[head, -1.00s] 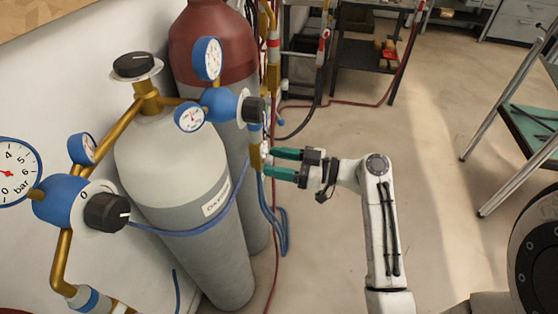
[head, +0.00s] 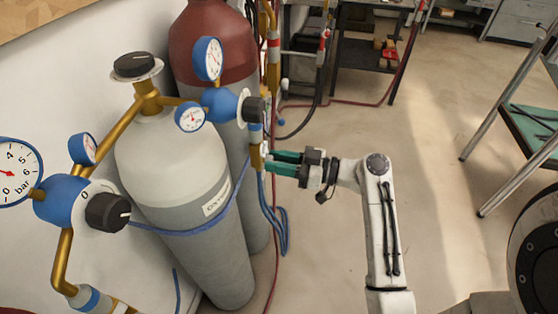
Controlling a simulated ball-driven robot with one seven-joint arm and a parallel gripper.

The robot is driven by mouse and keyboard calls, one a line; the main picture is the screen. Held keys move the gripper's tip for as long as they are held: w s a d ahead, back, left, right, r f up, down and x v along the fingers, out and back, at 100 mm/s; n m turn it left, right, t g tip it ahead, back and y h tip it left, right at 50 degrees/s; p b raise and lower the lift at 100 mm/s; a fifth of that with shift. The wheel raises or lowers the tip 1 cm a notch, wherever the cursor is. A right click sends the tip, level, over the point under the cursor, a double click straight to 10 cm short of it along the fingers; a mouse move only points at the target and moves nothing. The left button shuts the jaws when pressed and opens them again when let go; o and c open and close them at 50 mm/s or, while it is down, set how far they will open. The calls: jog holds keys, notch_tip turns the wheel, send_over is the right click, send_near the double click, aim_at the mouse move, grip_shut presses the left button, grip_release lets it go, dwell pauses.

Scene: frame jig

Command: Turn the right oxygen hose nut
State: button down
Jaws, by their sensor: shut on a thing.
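The grey oxygen cylinder (head: 168,165) stands with two blue regulators on its brass piping. The right regulator (head: 220,105) has a brass outlet (head: 256,157) below its black knob, with a blue hose (head: 266,205) hanging from it. The right oxygen hose nut is at this outlet, mostly hidden by my fingertips. My gripper (head: 267,162) comes in from the right, its green fingers level and close together, shut on the nut. The exact contact is too small to see.
The left regulator (head: 62,202) with its black knob (head: 107,212) is at the left. A red-topped cylinder (head: 205,45) stands behind, beside more pipes and hoses. A metal trolley (head: 525,125) is at the right. The floor between is clear.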

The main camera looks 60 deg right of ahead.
jog(key=m+p, duration=0.2)
jog(key=m, duration=0.3)
jog(key=shift+r, duration=0.1)
jog(key=m+p, duration=0.3)
jog(key=m, duration=0.2)
jog(key=m+p, duration=0.4)
jog(key=m, duration=0.1)
jog(key=m+p, duration=0.3)
jog(key=m, duration=0.2)
jog(key=shift+d+f+p, duration=0.15)
jog(key=shift+f+p, duration=0.1)
jog(key=shift+p, duration=0.15)
jog(key=shift+f+m, duration=0.1)
jog(key=shift+m, duration=0.4)
jog(key=c, duration=0.8)
grip_release()
jog(key=shift+c, duration=0.2)
